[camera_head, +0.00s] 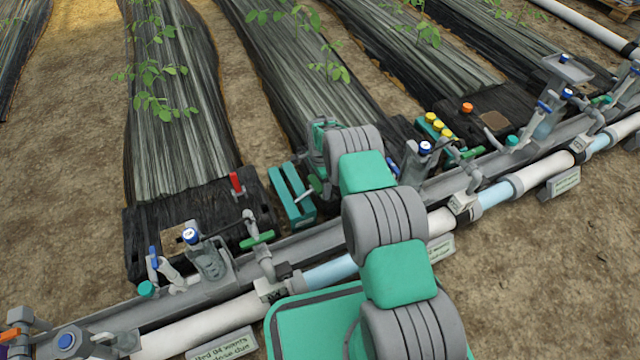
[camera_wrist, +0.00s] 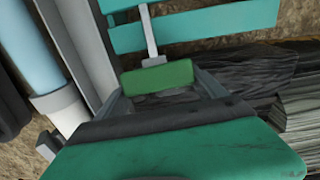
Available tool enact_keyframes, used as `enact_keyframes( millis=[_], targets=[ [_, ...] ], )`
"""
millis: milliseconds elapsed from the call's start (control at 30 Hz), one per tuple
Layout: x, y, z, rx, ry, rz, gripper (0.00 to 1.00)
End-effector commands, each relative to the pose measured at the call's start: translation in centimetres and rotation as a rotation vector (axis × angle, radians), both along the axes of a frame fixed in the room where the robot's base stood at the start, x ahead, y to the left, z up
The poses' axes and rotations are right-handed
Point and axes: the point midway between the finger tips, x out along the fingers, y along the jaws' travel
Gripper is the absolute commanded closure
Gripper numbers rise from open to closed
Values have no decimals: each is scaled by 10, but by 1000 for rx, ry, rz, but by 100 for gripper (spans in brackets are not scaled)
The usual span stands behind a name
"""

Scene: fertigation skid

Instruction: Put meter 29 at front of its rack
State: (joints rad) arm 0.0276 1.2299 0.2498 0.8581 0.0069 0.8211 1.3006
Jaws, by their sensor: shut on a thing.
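My gripper (camera_wrist: 165,92) is shut on a tool with a green grip (camera_wrist: 158,77) and a thin grey stem; I take it to be the meter, but no number on it is readable. The stem points toward a teal slatted rack (camera_wrist: 195,27). It overlaps the near slat in the wrist view; whether it touches cannot be told. In the head view my gripper (camera_head: 317,160) is just right of the rack (camera_head: 287,192), and the meter's green grip (camera_head: 316,184) shows partly under my arm. Its grey stem reaches left over the rack.
A grey-and-white pipe (camera_head: 185,325) with fittings runs diagonally in front. A red-handled peg (camera_head: 236,183) and a green-handled valve (camera_head: 257,240) stand left of the rack. Black-covered plant beds (camera_head: 180,100) lie behind.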

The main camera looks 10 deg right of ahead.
Motion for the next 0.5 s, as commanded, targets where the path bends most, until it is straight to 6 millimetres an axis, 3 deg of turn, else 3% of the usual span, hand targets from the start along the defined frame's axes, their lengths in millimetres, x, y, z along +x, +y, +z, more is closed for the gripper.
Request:
enact_keyframes(
  millis=[167,500],
  targets=[
    [0,0,0,0,0,0,65],
    [0,0,25,0,-1,0,65]
  ],
)
